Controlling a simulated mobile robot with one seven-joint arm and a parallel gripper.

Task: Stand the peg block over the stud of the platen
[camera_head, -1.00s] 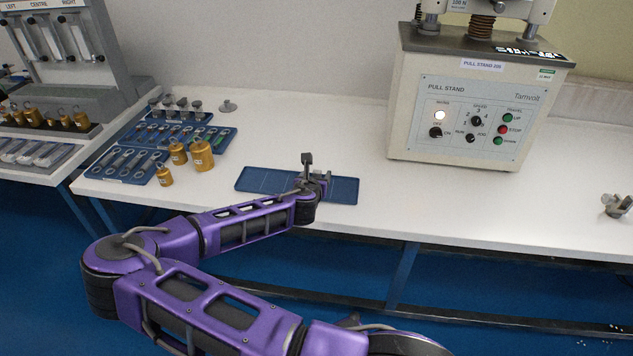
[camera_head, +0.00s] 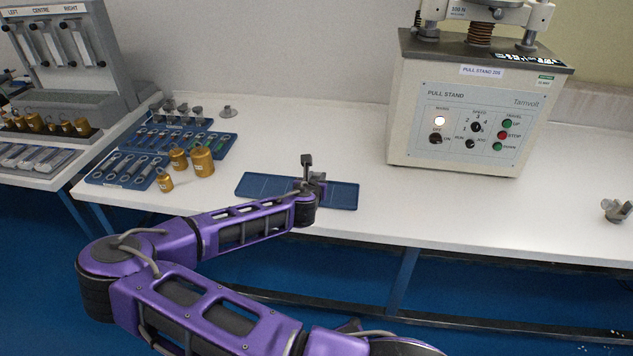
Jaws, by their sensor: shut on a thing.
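My gripper (camera_head: 316,180) is at the far end of my purple arm, low over the blue tray (camera_head: 345,196) near the bench's front edge. It is shut on a small dark grey piece (camera_head: 307,160) that stands up with a blocky top, apparently the peg block. The wrist hides its lower part, so I cannot tell whether it touches the tray. A small grey disc with a raised middle (camera_head: 228,112) sits at the back of the bench, left of the tray. I cannot tell whether it is the platen with its stud.
The pull stand (camera_head: 455,120) stands at the back right. Brass weights (camera_head: 202,162) and blue trays of metal parts (camera_head: 125,168) lie to the left. A grey metal fitting (camera_head: 617,210) is at the far right. The bench between tray and pull stand is clear.

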